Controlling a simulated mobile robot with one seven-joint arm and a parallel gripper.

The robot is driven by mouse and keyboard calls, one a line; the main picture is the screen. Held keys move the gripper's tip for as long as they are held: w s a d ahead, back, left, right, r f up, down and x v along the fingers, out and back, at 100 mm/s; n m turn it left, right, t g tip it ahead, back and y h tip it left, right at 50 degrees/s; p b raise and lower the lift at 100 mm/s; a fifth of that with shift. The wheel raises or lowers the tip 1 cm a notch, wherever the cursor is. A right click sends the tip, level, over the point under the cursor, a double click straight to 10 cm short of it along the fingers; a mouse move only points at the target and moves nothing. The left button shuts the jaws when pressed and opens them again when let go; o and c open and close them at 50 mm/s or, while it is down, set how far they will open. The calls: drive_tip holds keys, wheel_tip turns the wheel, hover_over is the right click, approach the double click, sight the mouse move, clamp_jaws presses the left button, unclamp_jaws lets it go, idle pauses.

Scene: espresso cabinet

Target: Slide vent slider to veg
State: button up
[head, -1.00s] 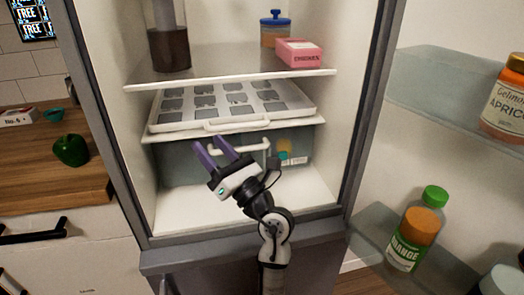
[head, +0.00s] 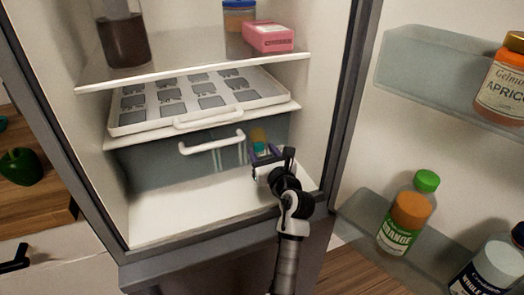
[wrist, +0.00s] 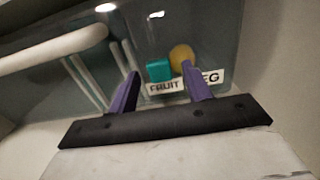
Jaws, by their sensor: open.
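The vent slider appears as a small teal block (wrist: 158,70) on the grey, see-through drawer front, above the white FRUIT label (wrist: 166,86); the teal also shows in the head view (head: 260,147). The VEG label (wrist: 212,77) is to its right, its first letter hidden by my right finger. My gripper (head: 264,158) is open in front of the drawer's right part. In the wrist view its purple fingers (wrist: 160,72) flank the teal block, right finger towards VEG. I cannot tell whether either finger touches it. A yellow round shape (wrist: 181,56) shows just right of the teal block.
The drawer's white bar handle (head: 212,143) is left of my gripper. A white tray (head: 285,99) lies on the shelf above. The fridge floor (head: 165,215) is bare. The open door holds bottles, including an orange one (head: 405,222), at the right.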

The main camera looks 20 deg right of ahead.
sight(276, 140)
drive_tip(key=shift+w, duration=0.3)
clamp_jaws()
drive_tip(key=shift+w+d+p, duration=0.1)
drive_tip(key=shift+d+p, duration=0.4)
drive_tip(key=shift+d, duration=2.65)
unclamp_jaws()
drive_tip(key=shift+d, duration=0.1)
drive_tip(key=shift+a, duration=0.25)
